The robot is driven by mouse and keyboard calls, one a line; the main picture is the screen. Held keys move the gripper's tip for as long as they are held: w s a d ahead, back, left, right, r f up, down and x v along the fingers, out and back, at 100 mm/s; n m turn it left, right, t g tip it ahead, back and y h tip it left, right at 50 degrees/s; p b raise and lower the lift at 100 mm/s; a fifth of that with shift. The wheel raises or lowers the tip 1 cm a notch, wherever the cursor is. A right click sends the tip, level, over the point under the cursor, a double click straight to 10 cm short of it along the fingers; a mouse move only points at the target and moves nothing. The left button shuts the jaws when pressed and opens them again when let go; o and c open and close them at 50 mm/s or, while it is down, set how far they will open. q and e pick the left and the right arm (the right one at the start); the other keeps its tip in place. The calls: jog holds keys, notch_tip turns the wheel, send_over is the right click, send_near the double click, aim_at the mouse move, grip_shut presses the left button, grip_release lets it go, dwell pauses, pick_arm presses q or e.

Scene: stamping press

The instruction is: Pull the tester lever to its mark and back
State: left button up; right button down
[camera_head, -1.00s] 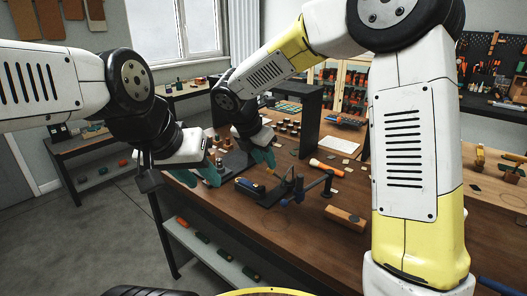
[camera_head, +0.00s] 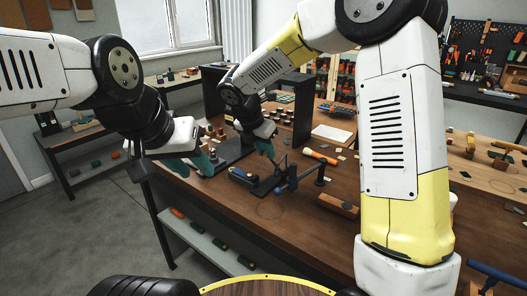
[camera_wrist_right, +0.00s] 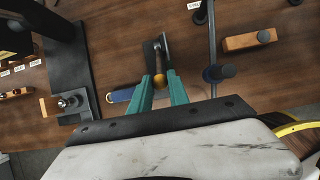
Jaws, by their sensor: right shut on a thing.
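The tester (camera_head: 262,184) is a small black stand on the brown bench, with a dark upright and a blue part at its left end. In the right wrist view its black plate (camera_wrist_right: 152,52) and a brass-coloured lever knob (camera_wrist_right: 159,80) show. My right gripper (camera_head: 274,162) points down at the tester; in the wrist view its teal fingers (camera_wrist_right: 161,88) are shut on the knob, one on each side. The mark cannot be made out. My left gripper (camera_head: 208,165) is over the bench's left edge, by a black plate; its finger gap is unclear.
A dark bar with a blue knob (camera_wrist_right: 222,72) stands close right of the tester. A black press frame (camera_head: 262,95) stands behind. The front bench is mostly clear.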

jog(key=shift+w+d+r, duration=0.5)
jog(key=shift+w+r, duration=0.2)
jog(key=shift+w, duration=0.05)
jog(key=shift+w+d+r, duration=0.1)
jog(key=shift+w+d+r, duration=0.4)
jog(key=shift+w+d, duration=0.2)
jog(key=shift+w, duration=0.2)
jog(key=shift+w+d+r, duration=0.35)
jog(key=shift+w+d, duration=0.2)
jog(key=shift+w, duration=0.25)
jog(key=shift+w+d+r, duration=0.1)
jog(key=shift+w+d, duration=0.4)
jog(key=shift+w, duration=0.2)
jog(key=c, duration=1.2)
grip_release()
jog(key=shift+o, duration=0.2)
